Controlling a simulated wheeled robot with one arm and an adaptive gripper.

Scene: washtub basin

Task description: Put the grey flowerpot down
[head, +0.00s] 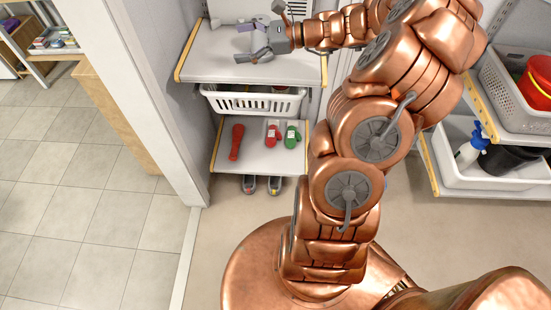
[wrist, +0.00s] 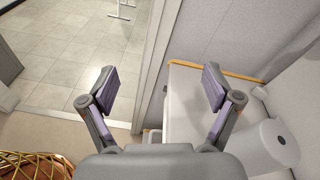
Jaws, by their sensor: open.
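My gripper (head: 246,42) is over the upper shelf (head: 205,58) at the top of the head view, its fingers pointing left. In the wrist view my gripper (wrist: 160,80) has its fingers spread apart with nothing between them. No grey flowerpot can be made out for certain. A pale cylinder with a dark round hole in its end (wrist: 272,148) lies right of the gripper in the wrist view, apart from the fingers. I cannot tell whether it is the flowerpot or a roll.
A white basket (head: 255,103) hangs below the upper shelf. The lower shelf holds a red item (head: 236,142), a red mitten (head: 273,133) and a green mitten (head: 292,135). A red bucket (head: 538,82) is at right. A door frame (head: 150,90) stands left.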

